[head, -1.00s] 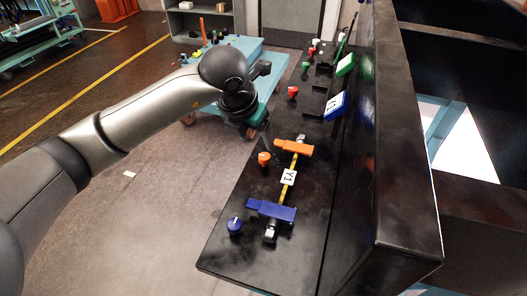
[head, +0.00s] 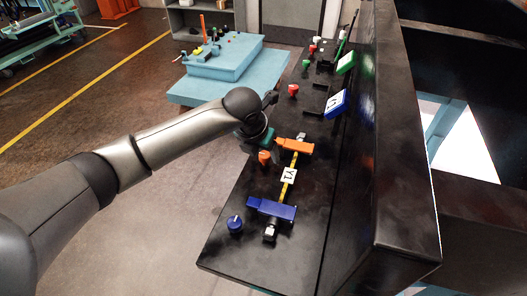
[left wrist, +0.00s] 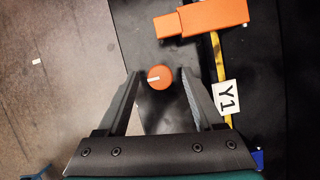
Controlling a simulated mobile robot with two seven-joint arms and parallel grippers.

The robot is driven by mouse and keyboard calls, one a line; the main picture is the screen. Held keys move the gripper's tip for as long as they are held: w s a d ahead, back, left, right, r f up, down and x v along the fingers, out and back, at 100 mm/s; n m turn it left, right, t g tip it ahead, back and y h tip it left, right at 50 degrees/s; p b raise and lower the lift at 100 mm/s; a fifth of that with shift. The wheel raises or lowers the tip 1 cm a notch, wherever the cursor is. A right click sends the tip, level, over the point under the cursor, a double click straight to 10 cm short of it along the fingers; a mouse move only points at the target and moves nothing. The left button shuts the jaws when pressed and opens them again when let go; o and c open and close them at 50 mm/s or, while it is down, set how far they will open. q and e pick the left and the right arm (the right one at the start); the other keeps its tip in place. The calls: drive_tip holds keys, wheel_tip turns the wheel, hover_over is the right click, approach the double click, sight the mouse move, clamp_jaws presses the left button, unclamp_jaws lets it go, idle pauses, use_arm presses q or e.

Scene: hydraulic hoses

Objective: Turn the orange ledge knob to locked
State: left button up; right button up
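The orange ledge knob (head: 264,157) sits on the black ledge beside the orange clamp block (head: 293,146). In the left wrist view the knob (left wrist: 160,77) is round with a white mark pointing left. My left gripper (left wrist: 158,75) is open, with one finger on each side of the knob and a gap to both. In the head view the left gripper (head: 262,150) is right at the knob and its fingers are mostly hidden by the arm. The right gripper is not in view.
A yellow hose with a Y1 tag (head: 289,176) runs from the orange block to a blue block (head: 271,209). A blue knob (head: 234,224) and a red knob (head: 293,90) stand on the ledge (head: 300,240). A black wall (head: 385,150) rises at the right.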

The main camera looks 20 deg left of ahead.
use_arm(q)
clamp_jaws()
idle(0.3)
idle(0.3)
drive_tip(key=m+h+b, duration=0.1)
drive_tip(key=m+b, duration=0.3)
drive_tip(key=shift+w+a+f+g+h, duration=0.1)
drive_tip(key=shift+a+f+g+h, duration=0.1)
drive_tip(key=shift+g+h, duration=0.2)
drive_tip(key=m+g+h+b, duration=0.1)
drive_tip(key=m+b, duration=0.2)
drive_tip(key=m, duration=0.1)
drive_tip(key=shift+w+r+m+b, duration=0.1)
drive_tip(key=shift+m+b, duration=0.2)
drive_tip(key=shift+m, duration=0.1)
drive_tip(key=m+g+b, duration=0.1)
drive_tip(key=m, duration=0.1)
drive_tip(key=m+b, duration=0.2)
drive_tip(key=shift+w+m+g+h, duration=0.15)
drive_tip(key=shift+m+g+h, duration=0.15)
drive_tip(key=shift+g+h, duration=0.1)
drive_tip(key=shift+w+a+r+m+g+b, duration=0.1)
drive_tip(key=shift+m+g+b, duration=0.45)
drive_tip(key=shift+m, duration=0.6)
drive_tip(key=shift+m+g+b, duration=0.35)
drive_tip(key=shift+m+b, duration=0.25)
drive_tip(key=shift+m, duration=0.55)
drive_tip(key=shift+o, duration=0.3)
unclamp_jaws()
